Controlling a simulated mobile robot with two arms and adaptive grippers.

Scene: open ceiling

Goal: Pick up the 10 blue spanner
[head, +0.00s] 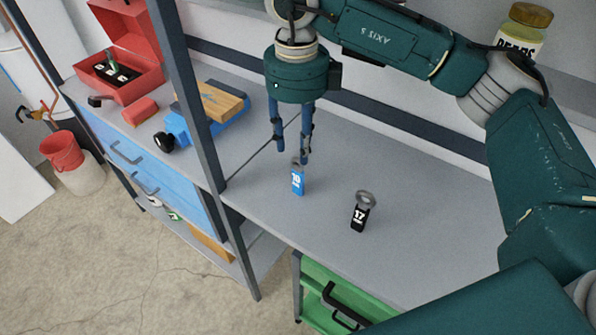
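The blue spanner (297,181), marked 10, stands out on the grey bench top, its grey head (297,163) at the upper end. My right gripper (291,157) points down from above, with its two blue fingers apart. The fingertips are close to the spanner's head, one to its left and one at its right side. I cannot tell whether they touch it. A black spanner (360,217) marked 17 is to the right and nearer. My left gripper does not show.
The grey bench top (420,230) is clear around the spanners. A dark upright post (190,100) stands to the left. Beyond it are a red toolbox (118,70), a red block (140,111) and a blue tool with a wooden block (213,103). A green drawer (325,295) is below.

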